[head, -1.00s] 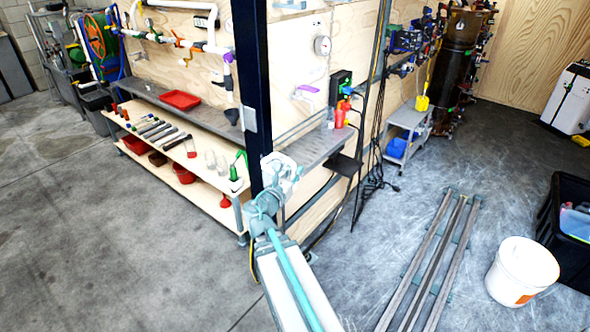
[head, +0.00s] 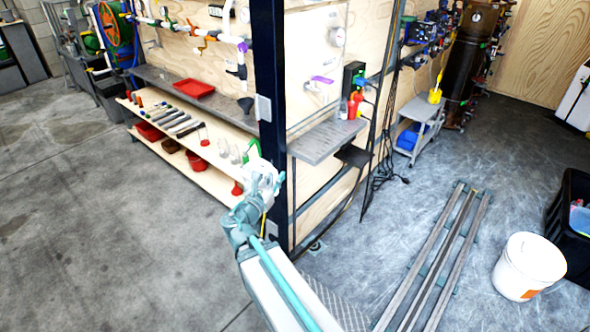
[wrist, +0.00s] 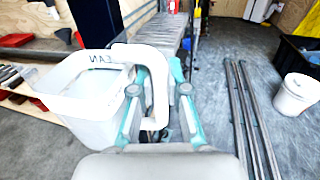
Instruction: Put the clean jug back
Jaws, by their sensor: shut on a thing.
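The clean jug (wrist: 88,100) is a white, open-topped container with a thick handle and dark lettering partly readable as "EAN". It fills the left of the wrist view, roughly upright, and looks empty. My gripper (wrist: 160,88) is shut on its handle.
The dark blue post (head: 271,110) stands right beside the jug. Left of it is a low wooden shelf (head: 215,185) with tools and vessels; right, a grey wall shelf (head: 325,140). Metal rails (head: 435,255) and a white bucket (head: 528,268) are on the floor. Floor at left is clear.

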